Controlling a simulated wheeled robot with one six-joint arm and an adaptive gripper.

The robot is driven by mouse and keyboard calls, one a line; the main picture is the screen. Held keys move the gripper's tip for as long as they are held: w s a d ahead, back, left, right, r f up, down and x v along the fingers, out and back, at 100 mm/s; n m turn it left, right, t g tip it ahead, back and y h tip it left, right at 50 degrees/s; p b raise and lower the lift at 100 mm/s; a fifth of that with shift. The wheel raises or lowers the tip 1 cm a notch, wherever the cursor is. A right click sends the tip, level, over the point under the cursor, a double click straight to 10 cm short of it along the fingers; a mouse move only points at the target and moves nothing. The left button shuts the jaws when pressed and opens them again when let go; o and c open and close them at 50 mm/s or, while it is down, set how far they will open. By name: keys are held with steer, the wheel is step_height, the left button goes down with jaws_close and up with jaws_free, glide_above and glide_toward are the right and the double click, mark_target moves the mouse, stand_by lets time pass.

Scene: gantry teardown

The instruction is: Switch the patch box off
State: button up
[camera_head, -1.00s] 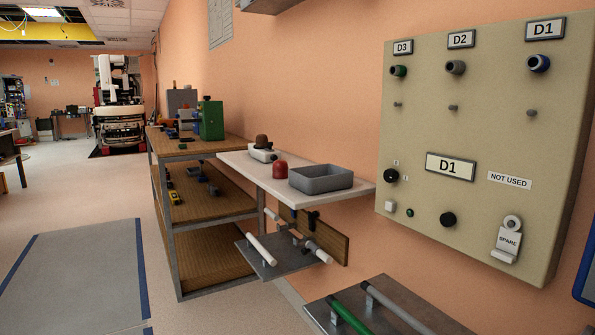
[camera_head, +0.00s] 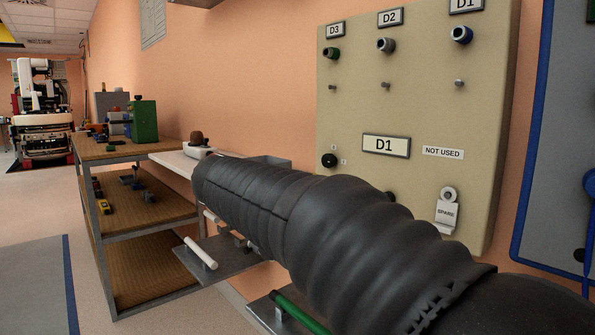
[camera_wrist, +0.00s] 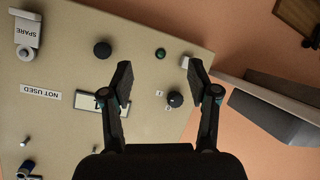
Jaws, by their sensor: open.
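The patch box (camera_head: 430,110) is a beige panel on the wall, with a D1 plate (camera_head: 386,146). A small black knob (camera_head: 329,160) with small marks beside it sits at its lower left. It also shows in the wrist view (camera_wrist: 175,99). That view also has a larger black knob (camera_wrist: 102,49), a green button or lamp (camera_wrist: 160,53) and a white square part (camera_wrist: 186,62). My gripper (camera_wrist: 160,70) is open and empty before the panel, the small knob appearing between its fingers, nearer the right one. I see no contact. My arm hides the panel's lower left in the head view.
A SPARE holder (camera_head: 446,211) and a NOT USED label (camera_head: 443,153) are on the panel's right. A white shelf (camera_head: 175,162) with a grey bin (camera_wrist: 272,122) stands close beside the panel. A wooden rack (camera_head: 140,208) is farther left. Floor is open at far left.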

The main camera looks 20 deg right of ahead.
mark_target(325, 159)
steer(key=w+a+r+m+h+b, duration=0.25)
steer(key=w+r+m+h, duration=0.25)
steer(key=w+r, duration=0.3)
steer(key=shift+t, duration=0.4)
steer(key=x, duration=0.4)
steer(key=p+x, duration=0.1)
steer(key=x, duration=0.3)
steer(key=w+f+p+x, duration=0.1)
steer(key=x, duration=0.4)
steer(key=shift+f, duration=0.1)
jaws_close()
